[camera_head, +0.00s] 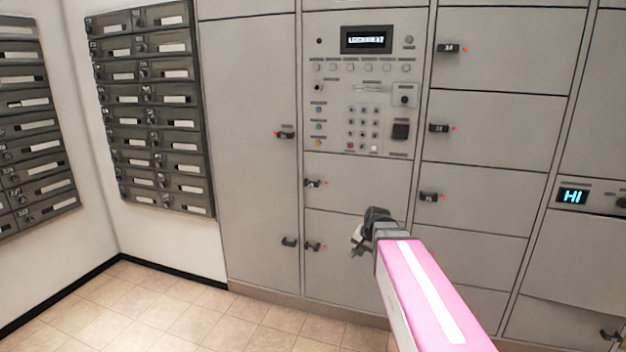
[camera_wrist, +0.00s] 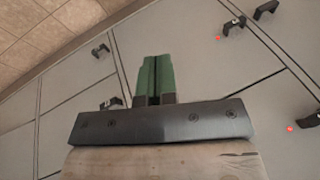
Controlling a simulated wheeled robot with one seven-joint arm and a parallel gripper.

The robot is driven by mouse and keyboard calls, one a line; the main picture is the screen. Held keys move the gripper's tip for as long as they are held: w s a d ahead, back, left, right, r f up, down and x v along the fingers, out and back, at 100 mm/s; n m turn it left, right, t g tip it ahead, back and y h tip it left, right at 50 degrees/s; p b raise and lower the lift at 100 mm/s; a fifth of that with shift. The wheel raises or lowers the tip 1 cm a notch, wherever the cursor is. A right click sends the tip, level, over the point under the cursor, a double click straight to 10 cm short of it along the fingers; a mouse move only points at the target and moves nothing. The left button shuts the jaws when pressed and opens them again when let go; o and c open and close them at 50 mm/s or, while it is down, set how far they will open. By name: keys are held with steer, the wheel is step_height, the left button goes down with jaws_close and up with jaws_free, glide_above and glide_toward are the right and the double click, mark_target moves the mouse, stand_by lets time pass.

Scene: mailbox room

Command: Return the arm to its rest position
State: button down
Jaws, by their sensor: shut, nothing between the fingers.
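My arm reaches forward from the lower right of the head view, with a pink link in front of the grey lockers. My gripper (camera_head: 360,240) is at its far end, before the lower locker doors. In the wrist view my gripper (camera_wrist: 157,62) shows two green fingers lying side by side. They are shut with nothing between them. The fingers point towards the locker fronts, and I cannot tell how far off those are.
A grey locker wall (camera_head: 250,120) fills the middle and right, with small black handles and red lights. A control panel (camera_head: 362,85) with a display sits among the doors. Dark mailboxes (camera_head: 155,105) hang at left. The tiled floor (camera_head: 150,310) at lower left is clear.

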steer(key=s+d+f+n+g+h, duration=0.1)
steer(key=s+f+n, duration=0.4)
steer(key=s+f, duration=0.7)
steer(key=s+g+h, duration=0.1)
steer(key=s+g, duration=0.1)
steer(key=s, duration=0.1)
steer(key=shift+d+n+g, duration=0.3)
steer(key=shift+d+g, duration=0.05)
steer(key=shift+g, duration=0.05)
steer(key=shift+s, duration=0.1)
stand_by(0.3)
